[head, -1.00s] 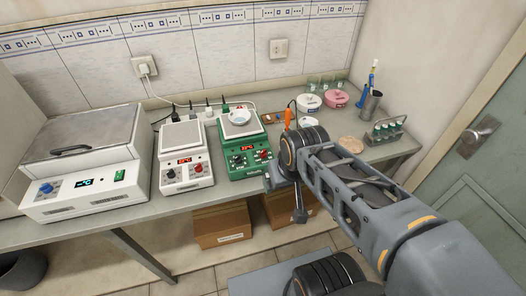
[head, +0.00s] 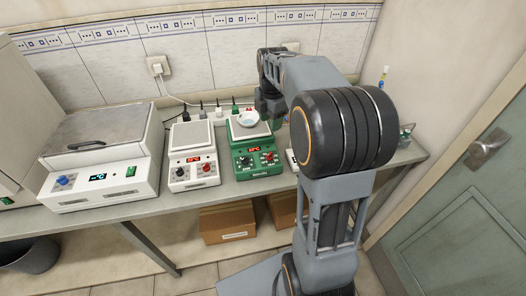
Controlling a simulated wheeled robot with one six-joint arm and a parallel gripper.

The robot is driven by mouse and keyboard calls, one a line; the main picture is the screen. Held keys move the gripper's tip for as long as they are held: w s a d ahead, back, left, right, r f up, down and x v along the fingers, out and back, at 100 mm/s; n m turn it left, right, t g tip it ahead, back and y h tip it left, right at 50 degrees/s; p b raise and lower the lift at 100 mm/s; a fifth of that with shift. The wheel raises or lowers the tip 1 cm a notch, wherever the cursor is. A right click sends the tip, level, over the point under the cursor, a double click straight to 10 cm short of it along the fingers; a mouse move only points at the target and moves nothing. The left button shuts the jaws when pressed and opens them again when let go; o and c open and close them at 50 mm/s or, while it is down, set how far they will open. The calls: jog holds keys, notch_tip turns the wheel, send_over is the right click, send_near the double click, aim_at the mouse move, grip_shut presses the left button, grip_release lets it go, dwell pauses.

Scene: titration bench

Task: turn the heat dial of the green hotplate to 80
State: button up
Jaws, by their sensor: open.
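The green hotplate (head: 257,170) stands on the bench, right of a similar white one. A white dish (head: 248,119) sits on its top plate. Its front panel has a lit red display (head: 255,150), a dark knob (head: 245,161) at left and a red knob (head: 268,156) at right. The display digits and dial markings are too small to read. My gripper (head: 268,110) hangs at the right rear of the green hotplate, above and behind the knobs and apart from them. It is open and small in view; its fingertips are hard to make out.
A white hotplate (head: 193,172) stands close on the left, and a white water bath (head: 100,178) farther left. Cables and plugs run behind the hotplates. My arm hides much of the bench's right side. The floor in front has boxes (head: 228,222) under the bench.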

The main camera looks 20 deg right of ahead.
aim_at(271, 152)
notch_tip(271, 152, down, 14)
jog(key=n, duration=0.2)
jog(key=shift+s+d+n, duration=0.1)
jog(key=shift+s+n, duration=0.05)
jog(key=shift+n, duration=0.15)
dwell(0.3)
jog(key=shift+r, duration=0.1)
